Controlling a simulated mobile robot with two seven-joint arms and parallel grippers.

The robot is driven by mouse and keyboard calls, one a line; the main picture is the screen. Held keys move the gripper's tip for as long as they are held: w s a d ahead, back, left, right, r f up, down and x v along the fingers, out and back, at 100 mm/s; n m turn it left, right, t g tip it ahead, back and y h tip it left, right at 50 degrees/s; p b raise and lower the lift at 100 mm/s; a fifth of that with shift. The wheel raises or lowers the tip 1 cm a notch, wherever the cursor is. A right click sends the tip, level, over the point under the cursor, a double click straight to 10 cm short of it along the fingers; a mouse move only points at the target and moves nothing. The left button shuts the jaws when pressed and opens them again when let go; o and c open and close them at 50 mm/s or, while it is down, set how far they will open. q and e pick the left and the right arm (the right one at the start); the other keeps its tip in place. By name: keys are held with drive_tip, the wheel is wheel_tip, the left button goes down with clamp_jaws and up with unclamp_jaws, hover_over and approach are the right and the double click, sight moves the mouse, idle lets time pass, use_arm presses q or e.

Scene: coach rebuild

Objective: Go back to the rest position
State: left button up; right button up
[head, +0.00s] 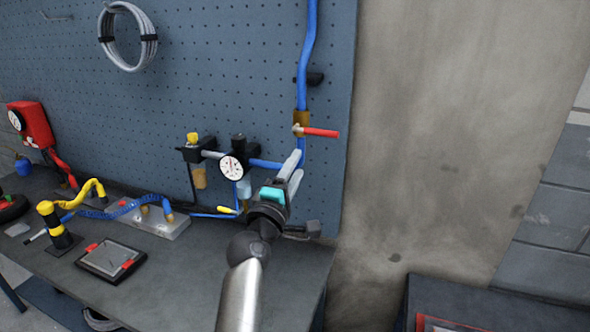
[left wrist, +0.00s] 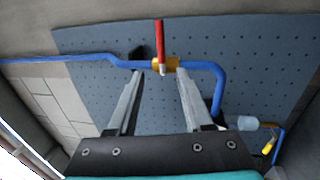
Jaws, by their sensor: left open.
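My left gripper (head: 290,167) is raised in front of the pegboard, just below a brass valve (head: 302,124) with a red lever (head: 320,132) on a blue pipe (head: 306,60). In the left wrist view the left gripper (left wrist: 158,85) has its two fingers apart with nothing between them. The valve (left wrist: 163,65) and its red lever (left wrist: 160,38) show beyond the fingertips in that view. The lever stands crosswise to the pipe. I cannot tell whether a fingertip touches the pipe. My right gripper is in neither view.
A pressure gauge (head: 231,167) on a filter unit hangs left of the gripper. The bench (head: 190,275) below holds a tablet (head: 110,260), a black and yellow post (head: 55,225) and a metal block (head: 160,220). A dark box (head: 480,300) stands at lower right. Bare wall is at right.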

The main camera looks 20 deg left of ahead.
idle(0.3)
use_arm(q)
drive_tip(key=s+d+f+m+g+h, duration=0.1)
drive_tip(key=s+d+f+m+g, duration=0.2)
drive_tip(key=s+f+m+g, duration=0.35)
drive_tip(key=s+d+f+m+g+h, duration=0.25)
drive_tip(key=s+f+m, duration=0.45)
drive_tip(key=s+f, duration=0.4)
drive_tip(key=s+a+f+m+g+y, duration=0.1)
drive_tip(key=s+f+m+g+y, duration=0.25)
drive_tip(key=s, duration=0.65)
drive_tip(key=s+a+f+m+g+y, duration=0.1)
drive_tip(key=s+a+f+m+g, duration=0.2)
drive_tip(key=s+f, duration=0.5)
drive_tip(key=s+d+f+g+b, duration=0.15)
drive_tip(key=f+b, duration=0.55)
drive_tip(key=f, duration=0.9)
drive_tip(key=s+f+g+b, duration=0.15)
drive_tip(key=f+b, duration=0.45)
drive_tip(key=f, duration=1.1)
drive_tip(key=s+a+f+b, duration=0.1)
drive_tip(key=s+f+b, duration=0.4)
drive_tip(key=f, duration=0.6)
drive_tip(key=s+a+f+b, duration=0.1)
drive_tip(key=s+f+b, duration=0.5)
drive_tip(key=s+f, duration=0.4)
wheel_tip(320, 180, down, 2)
drive_tip(key=shift+s+a+f+g, duration=0.2)
drive_tip(key=shift+s+a+g, duration=0.1)
drive_tip(key=shift+a+g, duration=0.05)
